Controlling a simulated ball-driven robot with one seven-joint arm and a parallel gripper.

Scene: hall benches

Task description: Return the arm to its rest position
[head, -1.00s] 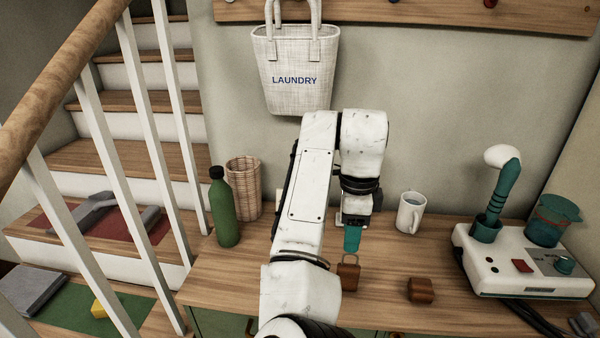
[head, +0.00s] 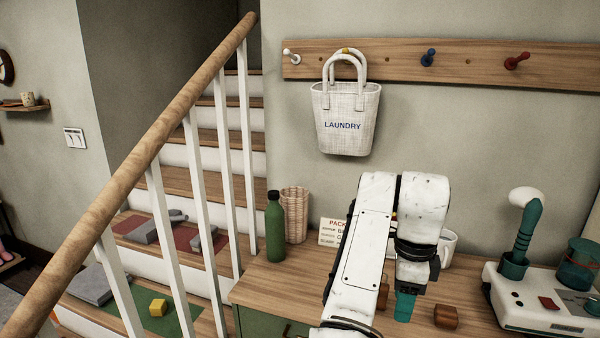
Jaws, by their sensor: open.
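My white arm reaches up from the bottom of the head view and bends down over the wooden bench top. My gripper (head: 404,307) hangs at its end with a teal finger pointing down. It is open, with nothing seen held in it; its second finger cannot be made out. A brown object (head: 383,293) is just left of the gripper, partly hidden by my arm. A brown block (head: 446,316) lies on the bench to the gripper's right, apart from it.
A white mug (head: 449,248) is partly hidden behind my arm. A green bottle (head: 275,228), wicker basket (head: 294,215) and card (head: 331,232) stand left. A white console (head: 545,310) with a teal-handled stick is right. A laundry bag (head: 345,120) hangs above; stair railing is left.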

